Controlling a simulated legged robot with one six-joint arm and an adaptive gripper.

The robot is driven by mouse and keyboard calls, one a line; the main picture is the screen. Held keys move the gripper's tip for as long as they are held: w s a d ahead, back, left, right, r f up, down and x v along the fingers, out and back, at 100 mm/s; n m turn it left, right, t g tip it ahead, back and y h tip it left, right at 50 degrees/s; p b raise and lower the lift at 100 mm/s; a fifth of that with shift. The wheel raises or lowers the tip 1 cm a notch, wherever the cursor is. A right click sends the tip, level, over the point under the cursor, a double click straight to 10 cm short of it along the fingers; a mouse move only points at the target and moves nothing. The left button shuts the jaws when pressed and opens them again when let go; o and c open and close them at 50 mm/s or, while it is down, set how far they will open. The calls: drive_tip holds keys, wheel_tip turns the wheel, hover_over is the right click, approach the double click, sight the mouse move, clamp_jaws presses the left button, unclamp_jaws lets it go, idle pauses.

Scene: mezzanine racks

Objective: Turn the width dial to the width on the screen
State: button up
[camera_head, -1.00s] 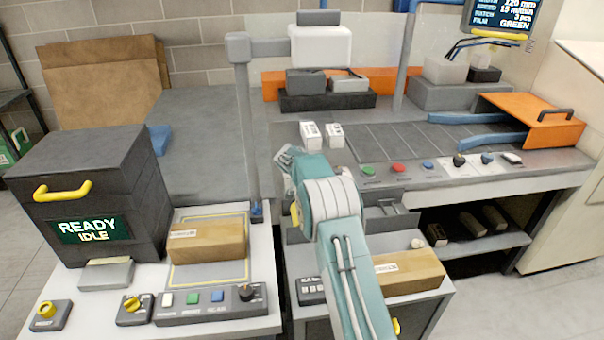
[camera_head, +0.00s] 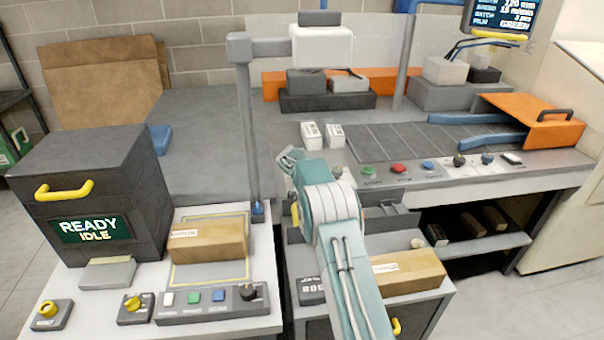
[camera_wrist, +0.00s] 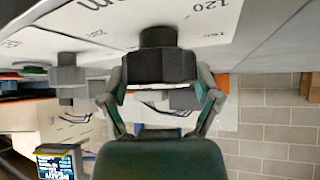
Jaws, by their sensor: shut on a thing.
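My gripper (camera_wrist: 160,90) is shut on a dark width dial (camera_wrist: 160,66), one finger on each side. The printed scale plate (camera_wrist: 205,18) around the dial shows "120" to the right and a partly cut "mm" to the left. A thin white line lies across the dial's near face; I cannot tell which number it points to. In the head view my gripper (camera_head: 289,159) is beyond my wrist, and the dial is hidden there. The screen (camera_head: 503,15), at the top right, reads 120 mm, 15 m/min, 3 pcs, GREEN; its top is cut off.
Another grey knob (camera_wrist: 68,74) is left of the held dial. Green (camera_head: 369,170), red (camera_head: 398,168) and blue (camera_head: 428,166) buttons and more knobs line the panel's front. Two white boxes (camera_head: 323,134) stand on the deck. A grey post (camera_head: 246,130) rises left of my gripper.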

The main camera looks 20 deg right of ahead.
drive_tip(key=shift+f+n+t+y, duration=0.1)
drive_tip(key=shift+n+t+y, duration=0.2)
drive_tip(key=shift+n+y, duration=0.35)
drive_tip(key=shift+f+n+t+y, duration=0.1)
drive_tip(key=shift+n+t+y, duration=0.3)
drive_tip(key=shift+n+y, duration=1.9)
drive_tip(key=shift+n+g+y, duration=0.35)
drive_tip(key=shift+n+y, duration=0.65)
drive_tip(key=shift+n, duration=0.8)
drive_tip(key=shift+n+g+y, duration=0.35)
drive_tip(key=shift+n+y, duration=0.6)
drive_tip(key=shift+n, duration=0.8)
drive_tip(key=shift+f, duration=0.1)
drive_tip(key=o, duration=0.9)
drive_tip(key=shift+o, duration=0.2)
drive_tip(key=shift+d+r, duration=0.1)
drive_tip(key=shift+r, duration=0.2)
drive_tip(key=shift+s+d+r, duration=0.15)
drive_tip(key=shift+r, duration=0.1)
drive_tip(key=v, duration=1.1)
